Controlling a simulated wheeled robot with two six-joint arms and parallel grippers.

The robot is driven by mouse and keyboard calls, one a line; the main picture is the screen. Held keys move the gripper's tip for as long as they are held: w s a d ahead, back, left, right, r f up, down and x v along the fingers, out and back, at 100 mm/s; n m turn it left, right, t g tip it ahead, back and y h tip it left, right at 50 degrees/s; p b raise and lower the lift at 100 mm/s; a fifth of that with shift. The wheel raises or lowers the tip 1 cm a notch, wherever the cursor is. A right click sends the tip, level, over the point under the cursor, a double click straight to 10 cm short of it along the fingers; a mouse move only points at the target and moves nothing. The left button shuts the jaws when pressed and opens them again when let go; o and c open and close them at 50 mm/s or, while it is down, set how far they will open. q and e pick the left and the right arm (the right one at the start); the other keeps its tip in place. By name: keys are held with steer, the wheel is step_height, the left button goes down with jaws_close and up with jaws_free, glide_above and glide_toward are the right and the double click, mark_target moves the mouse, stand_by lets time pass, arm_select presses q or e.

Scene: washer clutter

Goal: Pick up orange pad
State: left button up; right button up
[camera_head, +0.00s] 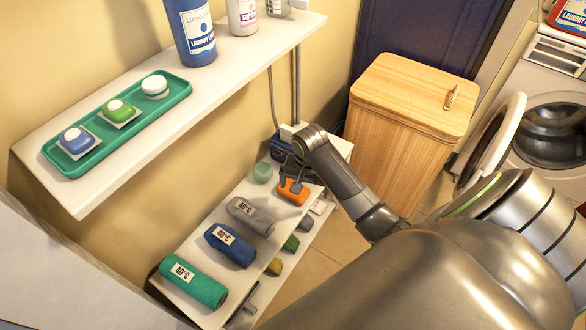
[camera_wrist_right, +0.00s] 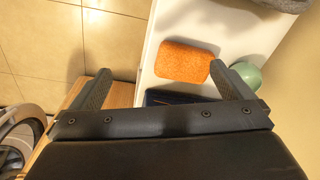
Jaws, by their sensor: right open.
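The orange pad (camera_head: 294,191) lies on the white lower shelf (camera_head: 262,204), under my right gripper (camera_head: 295,178) in the head view. In the right wrist view the pad (camera_wrist_right: 184,62) is a rounded orange block just beyond the fingertips. It sits nearer the right finger, and the right gripper (camera_wrist_right: 168,82) is open with nothing between its fingers. The left finger is over the shelf's edge and the floor side. My left gripper is not in view.
Rolled grey (camera_head: 251,216), blue (camera_head: 230,245) and green (camera_head: 193,282) towels lie on the shelf. A pale green round item (camera_head: 262,172) is close to the pad. A wooden hamper (camera_head: 410,110) stands right; an upper shelf (camera_head: 110,150) holds a green tray.

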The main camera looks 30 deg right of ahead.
steer(key=w+r+m+g, duration=0.1)
steer(key=w+r+m, duration=0.3)
steer(key=w+r, duration=0.35)
steer(key=b, duration=1)
glide_toward(299, 200)
steer(key=w+f, duration=0.2)
steer(key=w, duration=0.1)
steer(key=w+d+f, duration=0.1)
steer(key=shift+w+d+f, duration=0.1)
steer(key=shift+w, duration=0.25)
steer(key=shift+f, duration=0.75)
step_height(299, 200, down, 3)
steer(key=shift+b, duration=1)
steer(key=shift+f+b, duration=0.3)
steer(key=shift+f, duration=0.5)
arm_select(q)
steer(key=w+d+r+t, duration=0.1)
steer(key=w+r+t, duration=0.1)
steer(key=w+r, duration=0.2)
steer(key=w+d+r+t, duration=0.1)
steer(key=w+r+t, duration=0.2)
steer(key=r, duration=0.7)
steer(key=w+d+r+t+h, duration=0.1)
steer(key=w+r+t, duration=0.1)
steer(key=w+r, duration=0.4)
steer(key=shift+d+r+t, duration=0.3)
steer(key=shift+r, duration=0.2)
arm_select(e)
steer(key=shift+c, duration=0.4)
